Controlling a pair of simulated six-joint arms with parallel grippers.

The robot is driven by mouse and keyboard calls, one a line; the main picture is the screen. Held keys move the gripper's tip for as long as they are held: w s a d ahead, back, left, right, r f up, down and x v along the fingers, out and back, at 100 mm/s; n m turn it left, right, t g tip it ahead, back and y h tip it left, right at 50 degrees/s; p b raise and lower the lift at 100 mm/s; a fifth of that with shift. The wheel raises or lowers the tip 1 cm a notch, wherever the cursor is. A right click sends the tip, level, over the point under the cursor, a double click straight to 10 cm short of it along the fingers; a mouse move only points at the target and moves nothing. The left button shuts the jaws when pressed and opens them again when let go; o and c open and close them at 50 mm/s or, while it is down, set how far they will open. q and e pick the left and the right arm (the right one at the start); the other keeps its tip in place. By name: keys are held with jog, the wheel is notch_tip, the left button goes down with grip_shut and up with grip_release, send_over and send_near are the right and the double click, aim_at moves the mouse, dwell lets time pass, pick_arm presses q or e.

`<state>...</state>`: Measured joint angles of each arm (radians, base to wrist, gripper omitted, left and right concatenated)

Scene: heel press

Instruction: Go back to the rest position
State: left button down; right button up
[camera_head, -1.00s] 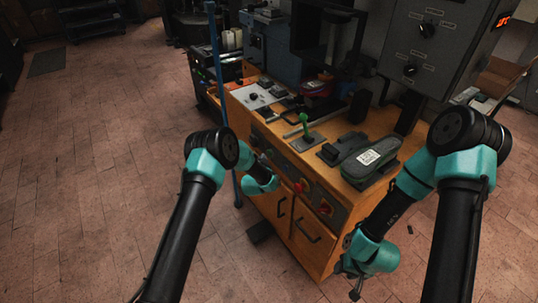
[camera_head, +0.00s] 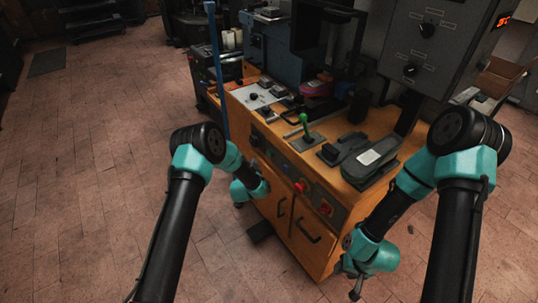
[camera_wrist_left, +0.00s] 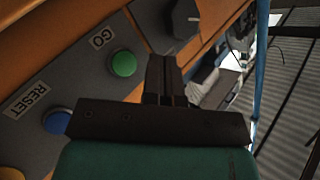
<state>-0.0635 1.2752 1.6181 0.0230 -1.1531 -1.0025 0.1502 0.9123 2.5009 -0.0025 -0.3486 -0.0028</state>
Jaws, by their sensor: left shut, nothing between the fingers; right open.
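My left gripper (camera_wrist_left: 165,65) is shut and empty in the left wrist view. Its fingers appear in front of the grey control panel (camera_wrist_left: 80,75), beside a green GO button (camera_wrist_left: 123,64); I cannot tell the gap. In the head view my left wrist hangs at the left front of the orange cabinet, and its fingers are not clearly visible. My right gripper (camera_head: 355,287) is open and empty, low at the cabinet's right front corner and pointing down.
The orange cabinet (camera_head: 283,215) carries a green-handled lever (camera_head: 304,122), a dark device with a pale label (camera_head: 370,157) and a press. A blue post (camera_head: 216,70) stands at its left. A grey control box (camera_head: 440,40) stands behind right. The floor at left is clear.

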dwell(0.6)
pick_arm(q)
jog(key=s+a+f+n+g, duration=0.2)
jog(key=s+g, duration=0.1)
jog(key=s, duration=0.4)
jog(key=s+a+f+n+g+h, duration=0.1)
jog(key=s+a+f+n+g, duration=0.15)
jog(key=s, duration=0.45)
jog(key=s+a+f+n+g, duration=0.1)
jog(key=s+a+f+g, duration=0.15)
jog(key=s, duration=0.45)
jog(key=s+a+r+n+g+h, duration=0.1)
jog(key=s+r+n+g, duration=0.2)
jog(key=s, duration=1.9)
jog(key=n+g, duration=0.1)
jog(key=g, duration=0.3)
jog(key=shift+s+a+n+g, duration=0.15)
jog(key=shift+a+n+g, duration=0.15)
jog(key=shift+a+n, duration=0.05)
